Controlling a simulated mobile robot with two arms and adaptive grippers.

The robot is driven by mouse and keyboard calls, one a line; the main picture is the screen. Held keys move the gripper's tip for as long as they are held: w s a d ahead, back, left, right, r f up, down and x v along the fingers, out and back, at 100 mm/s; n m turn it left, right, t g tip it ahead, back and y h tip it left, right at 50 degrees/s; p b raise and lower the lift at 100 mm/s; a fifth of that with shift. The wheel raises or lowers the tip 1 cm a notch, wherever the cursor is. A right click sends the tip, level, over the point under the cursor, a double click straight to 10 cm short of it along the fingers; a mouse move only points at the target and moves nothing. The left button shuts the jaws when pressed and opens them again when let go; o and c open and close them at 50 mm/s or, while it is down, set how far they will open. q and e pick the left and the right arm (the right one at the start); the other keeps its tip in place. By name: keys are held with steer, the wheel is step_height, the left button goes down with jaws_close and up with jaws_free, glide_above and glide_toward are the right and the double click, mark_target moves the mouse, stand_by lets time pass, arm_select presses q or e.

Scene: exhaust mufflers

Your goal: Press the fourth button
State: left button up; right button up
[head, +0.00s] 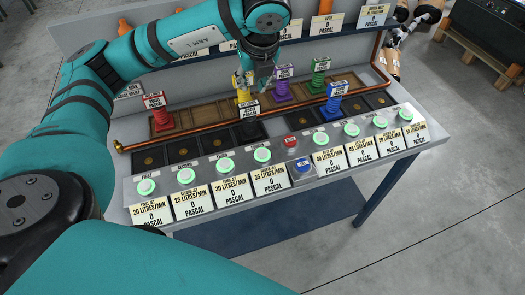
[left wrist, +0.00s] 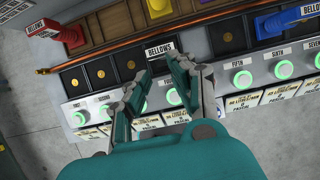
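In the left wrist view the fourth button (left wrist: 173,97) shows between my fingers, below the black bellows label (left wrist: 160,50). My left gripper (head: 262,84) hangs above the bench, behind the button row and near the yellow and black bellows. In the left wrist view my left gripper (left wrist: 167,74) has its two fingers apart with nothing between them. I cannot tell its exact height above the panel. My right gripper is not in view.
Other green buttons, such as the third (head: 225,165) and fifth (head: 321,138), flank it. A red button (head: 291,140) and a blue button (head: 303,166) sit to its right. Coloured bellows, including a purple one (head: 280,88), and a copper pipe (head: 190,133) stand behind.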

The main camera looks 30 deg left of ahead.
arm_select(q)
jaws_close()
stand_by(1.1)
